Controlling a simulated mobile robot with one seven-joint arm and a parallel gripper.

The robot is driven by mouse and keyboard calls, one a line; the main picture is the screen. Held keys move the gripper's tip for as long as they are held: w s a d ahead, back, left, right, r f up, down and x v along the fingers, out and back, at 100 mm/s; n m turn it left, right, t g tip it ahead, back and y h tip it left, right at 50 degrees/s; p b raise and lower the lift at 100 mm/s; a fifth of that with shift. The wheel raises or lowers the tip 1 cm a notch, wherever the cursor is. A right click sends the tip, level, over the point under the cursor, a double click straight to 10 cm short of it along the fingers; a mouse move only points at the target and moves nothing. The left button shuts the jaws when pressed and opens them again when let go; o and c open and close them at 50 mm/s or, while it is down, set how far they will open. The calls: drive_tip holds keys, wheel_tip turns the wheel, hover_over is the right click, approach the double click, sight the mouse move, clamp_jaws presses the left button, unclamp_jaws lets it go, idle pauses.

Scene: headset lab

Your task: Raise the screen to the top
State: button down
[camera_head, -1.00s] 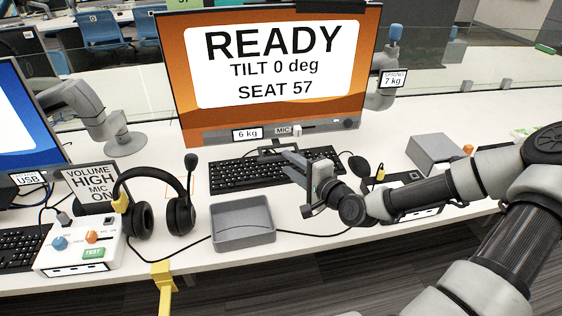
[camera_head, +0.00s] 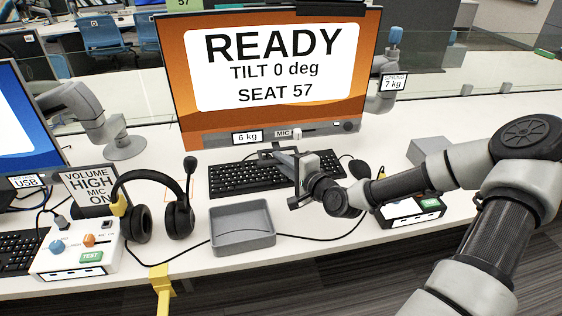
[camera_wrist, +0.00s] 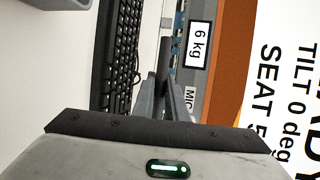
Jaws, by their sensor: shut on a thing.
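The large screen (camera_head: 350,80) stands at the back middle, orange with a white panel reading READY, TILT 0 deg, SEAT 57. Its grey lower strip bears a 6 kg label (camera_head: 247,135) and a MIC label. The screen also shows sideways in the wrist view (camera_wrist: 235,50). A dark handle (camera_wrist: 164,60) at the screen's bottom edge reaches between my fingers. My gripper (camera_head: 279,156) is shut on this handle, just above the keyboard. The fingers partly hide the grip. A grey screen arm (camera_head: 392,65) with a SPRING 7 kg label (camera_head: 394,83) shows behind the screen's right side.
A keyboard (camera_head: 235,180) lies below the screen. A grey tray (camera_head: 243,241), a headset (camera_head: 182,220) and a white control box (camera_head: 78,252) stand in front and left. A second screen (camera_head: 25,125) stands at far left. A glass divider runs behind.

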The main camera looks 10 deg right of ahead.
sight(280, 135)
wheel_tip(280, 135, up, 9)
drive_tip(key=p, duration=0.7)
drive_tip(key=shift+w+f, duration=0.1)
drive_tip(key=shift+w, duration=0.05)
drive_tip(key=c, duration=1.8)
unclamp_jaws()
drive_tip(key=shift+o, duration=0.2)
drive_tip(key=shift+f, duration=0.1)
drive_tip(key=shift+s, duration=0.2)
